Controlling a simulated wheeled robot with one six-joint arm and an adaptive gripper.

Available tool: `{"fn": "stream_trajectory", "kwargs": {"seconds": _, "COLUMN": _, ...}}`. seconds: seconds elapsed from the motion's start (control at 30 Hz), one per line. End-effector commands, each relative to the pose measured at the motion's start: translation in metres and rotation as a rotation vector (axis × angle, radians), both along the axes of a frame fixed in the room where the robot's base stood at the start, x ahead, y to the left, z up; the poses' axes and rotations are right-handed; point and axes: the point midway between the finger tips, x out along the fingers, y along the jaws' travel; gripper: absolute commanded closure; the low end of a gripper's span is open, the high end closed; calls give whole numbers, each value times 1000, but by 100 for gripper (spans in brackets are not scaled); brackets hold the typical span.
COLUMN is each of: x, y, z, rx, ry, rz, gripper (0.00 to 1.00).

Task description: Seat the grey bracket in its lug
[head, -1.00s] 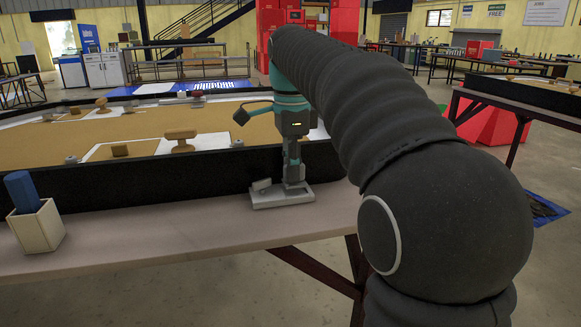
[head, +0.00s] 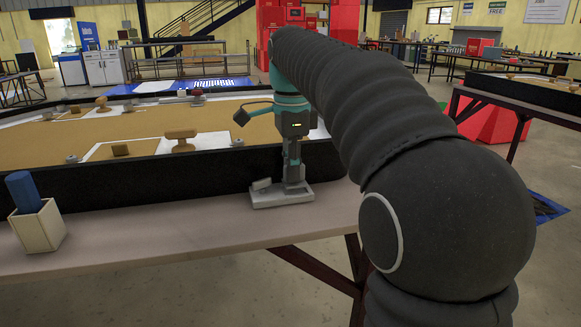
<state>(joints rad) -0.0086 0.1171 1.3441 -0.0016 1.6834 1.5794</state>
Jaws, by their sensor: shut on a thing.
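The grey bracket (head: 270,201) is a light grey flat piece with a raised block at its left end. It lies on, or just over, the table strip in front of the lightbox's dark wall. My gripper (head: 293,179) points straight down and is shut on its right part; the fingertips are small and partly merge with the grey. I cannot tell a separate lug from the bracket here. Small grey round fittings, one at the left (head: 72,159) and one further right (head: 238,142), stand on the lightbox panel.
The lightbox's dark front wall (head: 150,184) rises right behind the bracket. A cream holder (head: 38,228) with a blue block (head: 22,190) stands at the left of the table (head: 160,232). Tan knobs, such as one on a white plate (head: 181,138), stand inside the lightbox. The table between holder and bracket is clear.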

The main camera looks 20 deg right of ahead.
Motion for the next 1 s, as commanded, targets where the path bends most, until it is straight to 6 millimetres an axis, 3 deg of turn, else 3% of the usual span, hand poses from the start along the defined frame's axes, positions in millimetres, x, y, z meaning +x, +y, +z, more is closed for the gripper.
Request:
{"fn": "stream_trajectory", "kwargs": {"seconds": 0.73, "x": 0, "y": 0, "z": -16, "rx": 0, "ry": -1, "rz": 0, "gripper": 100}}
{"fn": "stream_trajectory", "kwargs": {"seconds": 0.77, "x": 0, "y": 0, "z": -16, "rx": 0, "ry": -1, "rz": 0, "gripper": 79}}
{"fn": "stream_trajectory", "kwargs": {"seconds": 0.87, "x": 0, "y": 0, "z": -15, "rx": 0, "ry": -1, "rz": 0, "gripper": 55}}
{"fn": "stream_trajectory", "kwargs": {"seconds": 1.0, "x": 0, "y": 0, "z": -15, "rx": 0, "ry": -3, "rz": 0, "gripper": 55}}
